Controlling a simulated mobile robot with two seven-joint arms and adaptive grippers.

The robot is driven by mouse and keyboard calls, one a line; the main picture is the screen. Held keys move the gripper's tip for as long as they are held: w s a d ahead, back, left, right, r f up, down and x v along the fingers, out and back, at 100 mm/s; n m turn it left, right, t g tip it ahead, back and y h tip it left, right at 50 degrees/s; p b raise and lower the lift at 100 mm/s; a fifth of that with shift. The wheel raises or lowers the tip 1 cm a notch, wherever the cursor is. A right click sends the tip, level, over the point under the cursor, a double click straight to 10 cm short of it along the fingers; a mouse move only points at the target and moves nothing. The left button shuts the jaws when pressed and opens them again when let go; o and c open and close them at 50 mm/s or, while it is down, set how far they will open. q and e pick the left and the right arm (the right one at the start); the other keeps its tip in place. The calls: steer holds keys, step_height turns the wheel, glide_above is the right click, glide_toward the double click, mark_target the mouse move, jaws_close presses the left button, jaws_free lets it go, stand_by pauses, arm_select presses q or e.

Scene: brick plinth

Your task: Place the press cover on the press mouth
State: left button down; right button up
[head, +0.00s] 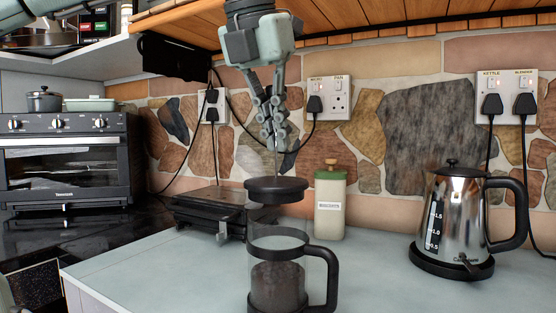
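The press (277,275) is a clear glass jug with a black handle on its right and dark contents, standing on the light counter at the bottom centre. The press cover (276,190) is a dark round lid with a thin rod rising from it. It is roughly level above the press mouth (279,236), with a gap seeming to show between them. My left gripper (276,146) points down from above, its fingers closed together at the top of the cover's rod. The fingers hide the rod's top end. My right gripper is not in view.
A cream canister (330,203) with a wooden knob stands close behind the press. A steel kettle (460,222) stands to the right, with free counter between. A black flat appliance (212,208) lies behind left. A wooden shelf (350,18) overhangs above.

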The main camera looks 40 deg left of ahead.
mark_target(278, 178)
arm_select(q)
steer(key=shift+d+f, duration=0.15)
steer(key=shift+f, duration=0.2)
step_height(278, 178, down, 3)
steer(key=shift+f, duration=0.25)
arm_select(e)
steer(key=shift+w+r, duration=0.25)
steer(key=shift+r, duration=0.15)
arm_select(q)
steer(key=shift+f+b, duration=0.2)
steer(key=shift+b, duration=0.1)
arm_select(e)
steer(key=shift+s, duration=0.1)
arm_select(q)
steer(key=c, duration=1.7)
jaws_free()
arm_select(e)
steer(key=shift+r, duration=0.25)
arm_select(q)
steer(key=shift+r, duration=0.1)
